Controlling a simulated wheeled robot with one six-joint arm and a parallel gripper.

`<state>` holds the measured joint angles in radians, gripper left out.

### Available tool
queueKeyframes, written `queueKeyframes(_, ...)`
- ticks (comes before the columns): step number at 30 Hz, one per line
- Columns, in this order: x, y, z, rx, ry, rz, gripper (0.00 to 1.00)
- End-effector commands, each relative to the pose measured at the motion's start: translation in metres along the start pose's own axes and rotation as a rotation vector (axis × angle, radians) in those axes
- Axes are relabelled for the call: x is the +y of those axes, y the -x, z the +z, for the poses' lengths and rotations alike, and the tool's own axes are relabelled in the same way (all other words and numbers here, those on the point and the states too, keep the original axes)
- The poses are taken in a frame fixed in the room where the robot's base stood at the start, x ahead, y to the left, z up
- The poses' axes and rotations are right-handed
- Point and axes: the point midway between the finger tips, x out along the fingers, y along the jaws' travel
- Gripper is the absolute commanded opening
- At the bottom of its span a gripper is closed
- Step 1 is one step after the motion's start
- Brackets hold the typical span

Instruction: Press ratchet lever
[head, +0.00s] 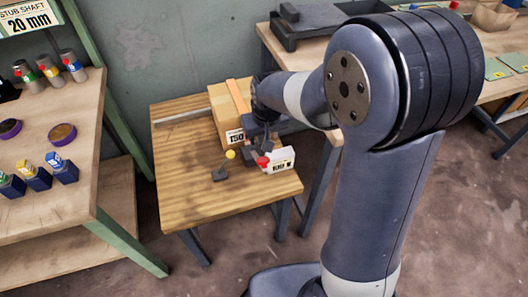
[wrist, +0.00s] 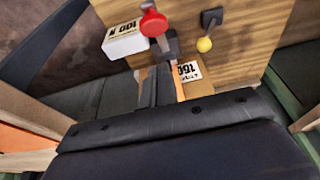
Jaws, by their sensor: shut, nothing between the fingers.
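Two levers stand on the small wooden table: one with a red knob (head: 263,161) and one with a yellow knob (head: 230,155). The pictures do not mark which one is the ratchet lever. In the wrist view the red knob (wrist: 153,22) is at top centre and the yellow knob (wrist: 204,44) is to its right. My gripper (wrist: 160,72) is shut and empty, its fingertips close to the foot of the red-knob lever; I cannot tell whether they touch. In the head view my gripper (head: 264,140) is dark, partly hidden and just behind the red knob.
A white block marked 100 N (head: 279,161) is beside the red-knob lever. A wooden box labelled 150 (head: 226,112) stands behind. The front of the small table (head: 215,208) is clear. A left bench (head: 75,195) holds coloured canisters and blocks.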

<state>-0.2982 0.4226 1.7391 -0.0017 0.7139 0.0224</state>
Motion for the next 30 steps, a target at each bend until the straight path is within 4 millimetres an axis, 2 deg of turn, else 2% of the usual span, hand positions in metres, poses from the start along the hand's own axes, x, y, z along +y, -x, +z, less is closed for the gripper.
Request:
queueKeyframes(1,0.000,-0.012,0.001,-0.005,0.000,0.000,0.00)
queueKeyframes(3,0.000,-0.023,0.003,-0.004,0.000,0.000,0.00)
queueKeyframes(9,0.000,-0.040,0.022,-0.001,0.000,0.000,0.00)
queueKeyframes(30,0.000,-0.049,0.032,0.019,0.000,0.000,0.00)
